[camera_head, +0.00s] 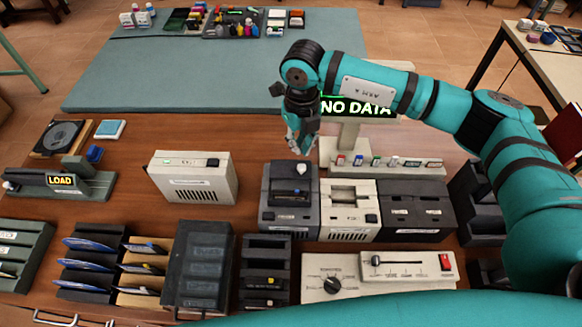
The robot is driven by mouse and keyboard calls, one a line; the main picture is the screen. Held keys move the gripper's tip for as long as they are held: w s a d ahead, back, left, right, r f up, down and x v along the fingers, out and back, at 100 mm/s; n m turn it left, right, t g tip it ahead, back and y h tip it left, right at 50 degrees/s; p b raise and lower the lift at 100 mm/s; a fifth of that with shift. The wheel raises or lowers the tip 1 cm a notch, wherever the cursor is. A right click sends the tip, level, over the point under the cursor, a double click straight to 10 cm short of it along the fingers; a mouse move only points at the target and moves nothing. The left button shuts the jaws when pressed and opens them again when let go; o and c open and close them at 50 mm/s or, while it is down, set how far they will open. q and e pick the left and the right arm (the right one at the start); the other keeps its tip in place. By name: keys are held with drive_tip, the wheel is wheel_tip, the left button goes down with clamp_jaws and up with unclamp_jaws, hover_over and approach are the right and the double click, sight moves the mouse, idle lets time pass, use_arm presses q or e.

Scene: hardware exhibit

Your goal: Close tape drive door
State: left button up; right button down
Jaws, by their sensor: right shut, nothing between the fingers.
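My right gripper (301,147) points down, shut and empty, just behind and above a dark grey drive unit (288,222). That unit has a panel on its top with a light knob or tab at its upper edge. Beside it stand a beige drive unit (350,222) with a slot window on top and a black drive unit (414,225). I cannot tell for sure which of these is the tape drive, or whether its door stands open. Whether the fingertips touch the grey unit is unclear. My left gripper is not in view.
A display (356,106) reads "NO DATA" behind my right arm, above a shelf of small items (394,169). A beige box (194,178) stands left of the drives. A lever panel (398,267) and dark trays (264,284) lie in front. Bare wood is free at centre left.

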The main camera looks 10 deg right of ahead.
sight(300, 161)
drive_tip(key=shift+f+b, duration=1.65)
drive_tip(key=shift+f, duration=0.05)
drive_tip(key=shift+s+a+p, duration=0.1)
drive_tip(key=shift+s+a, duration=0.1)
drive_tip(key=shift+s, duration=0.75)
drive_tip(key=shift+s+a+p, duration=0.15)
drive_tip(key=shift+s+a, duration=0.05)
drive_tip(key=shift+s, duration=0.8)
drive_tip(key=shift+s+a+p, duration=0.1)
drive_tip(key=shift+s+a, duration=0.1)
drive_tip(key=shift+s, duration=0.75)
drive_tip(key=shift+w+b, duration=0.2)
drive_tip(key=shift+b, duration=0.15)
idle(0.4)
wheel_tip(300, 161, up, 7)
drive_tip(key=p, duration=0.3)
idle(0.5)
idle(0.4)
